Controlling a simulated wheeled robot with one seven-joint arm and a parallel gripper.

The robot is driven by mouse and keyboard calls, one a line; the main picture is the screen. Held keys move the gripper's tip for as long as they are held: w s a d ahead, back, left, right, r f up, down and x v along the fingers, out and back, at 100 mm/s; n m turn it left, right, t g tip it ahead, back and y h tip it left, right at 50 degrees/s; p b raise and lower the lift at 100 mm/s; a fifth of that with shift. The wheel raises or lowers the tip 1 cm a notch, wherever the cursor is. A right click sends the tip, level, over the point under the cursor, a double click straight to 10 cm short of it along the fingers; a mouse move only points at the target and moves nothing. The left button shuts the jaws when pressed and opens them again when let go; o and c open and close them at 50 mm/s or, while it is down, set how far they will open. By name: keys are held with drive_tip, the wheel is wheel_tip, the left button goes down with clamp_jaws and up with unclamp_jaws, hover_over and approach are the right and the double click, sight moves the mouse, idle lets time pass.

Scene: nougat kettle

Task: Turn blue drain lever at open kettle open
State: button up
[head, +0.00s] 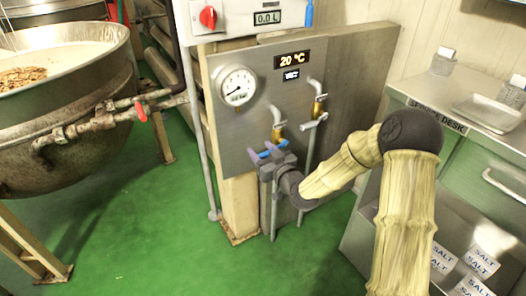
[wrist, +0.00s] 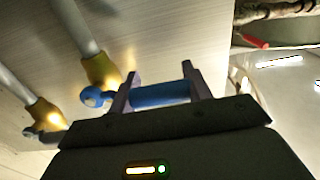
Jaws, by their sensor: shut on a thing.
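The blue lever (wrist: 160,94) sits on a brass valve (wrist: 100,70) on a steel panel; a little of the blue lever (head: 270,146) also shows in the head view. My gripper (head: 266,153) is at this lever, with its two purple fingers across the blue handle, and is shut on it. In the wrist view the fingers (wrist: 160,78) stand on either side of the handle, and the lever's round end at the valve sticks out to the left. The open kettle (head: 70,130), holding a pale mass with brown pieces, stands at the left.
The steel panel (head: 240,128) carries a round gauge (head: 237,86) and a 20 °C display (head: 292,60). A second brass valve with a grey lever (head: 314,121) is right of the blue one. A red-handled valve (head: 141,111) is on the kettle's pipe. A desk (head: 455,115) stands right.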

drive_tip(key=shift+f, duration=0.2)
drive_tip(key=w+d+f+n+b, duration=0.2)
drive_tip(key=d+f+n+b, duration=0.2)
drive_tip(key=n+b, duration=0.9)
drive_tip(key=shift+w+f+n+b, duration=0.3)
drive_tip(key=shift+f+b, duration=0.25)
drive_tip(key=shift+f, duration=1.1)
drive_tip(key=shift+d, duration=0.1)
